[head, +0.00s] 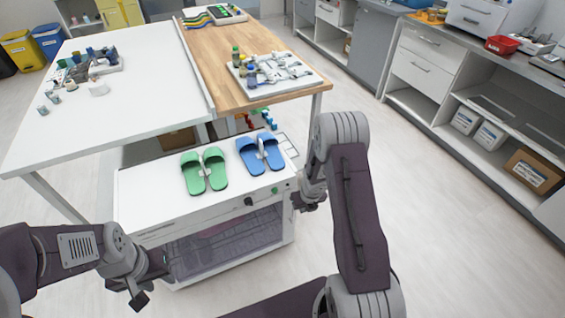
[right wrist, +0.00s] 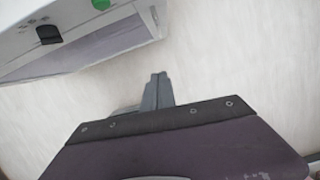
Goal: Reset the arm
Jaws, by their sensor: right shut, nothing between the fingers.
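My left gripper (head: 138,297) is low at the lower left of the head view, in front of the white cabinet (head: 145,215). Whether its fingers are open or shut is not clear. My right arm is bent, with its upper joint raised right of the cabinet. My right gripper (head: 299,203) hangs beside the cabinet's right front corner. In the right wrist view its fingers (right wrist: 158,88) are together and empty, over bare floor, apart from the cabinet.
Green slippers (head: 204,170) and blue slippers (head: 260,153) lie on the cabinet top. A white table (head: 130,120) and a wooden table (head: 215,60) with a tray (head: 275,88) stand behind. Counters (head: 430,65) line the right. Floor (head: 450,220) at right is clear.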

